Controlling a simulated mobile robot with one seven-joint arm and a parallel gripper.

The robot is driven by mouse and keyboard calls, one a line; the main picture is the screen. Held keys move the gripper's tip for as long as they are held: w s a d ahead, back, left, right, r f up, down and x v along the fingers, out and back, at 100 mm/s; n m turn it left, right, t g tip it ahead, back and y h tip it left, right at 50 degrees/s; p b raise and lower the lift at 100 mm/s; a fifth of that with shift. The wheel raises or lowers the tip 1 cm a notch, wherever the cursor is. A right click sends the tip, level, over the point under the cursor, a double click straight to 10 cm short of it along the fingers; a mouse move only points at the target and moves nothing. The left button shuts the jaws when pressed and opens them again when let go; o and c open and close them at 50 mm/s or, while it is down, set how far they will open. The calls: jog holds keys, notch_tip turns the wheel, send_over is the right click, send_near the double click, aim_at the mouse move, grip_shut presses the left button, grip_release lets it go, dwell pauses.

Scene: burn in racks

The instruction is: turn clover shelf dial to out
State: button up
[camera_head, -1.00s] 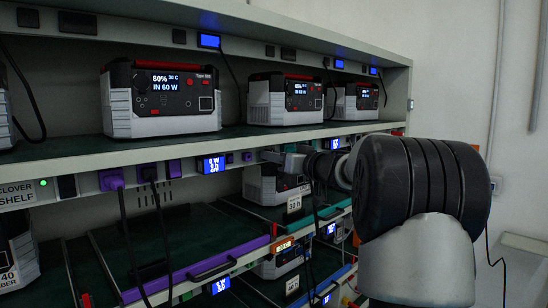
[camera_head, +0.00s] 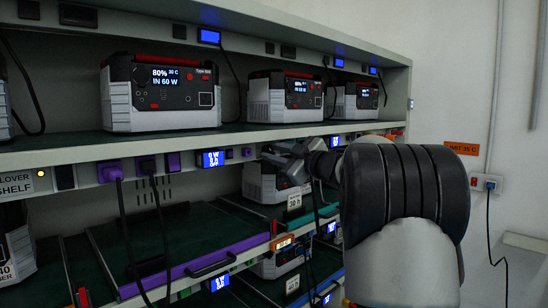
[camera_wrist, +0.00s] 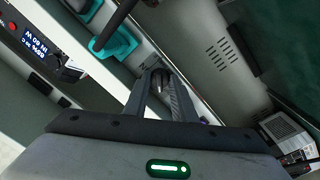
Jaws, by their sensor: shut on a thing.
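The CLOVER SHELF label (camera_head: 16,184) is at the left end of the front rail (camera_head: 80,178), with a lit amber lamp (camera_head: 41,173) beside it. My gripper (camera_head: 277,152) is at the rail in the middle of the head view, right of a blue display (camera_head: 211,159). In the wrist view my gripper (camera_wrist: 160,78) has its fingers closed around a small dark thing at the rail, which seems to be the dial. The fingers hide most of it, and its pointer and markings cannot be read.
Power stations (camera_head: 161,92) stand on the upper shelf. Black cables hang from purple plugs (camera_head: 110,171) left of my gripper. In the wrist view a teal plug (camera_wrist: 114,43) with a black cable is close to the fingers. A purple-edged tray (camera_head: 205,262) lies below.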

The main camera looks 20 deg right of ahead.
jog(key=shift+f+n, duration=0.1)
jog(key=shift+n, duration=0.6)
jog(key=shift+b, duration=0.3)
jog(key=o, duration=1)
jog(key=shift+o, duration=0.2)
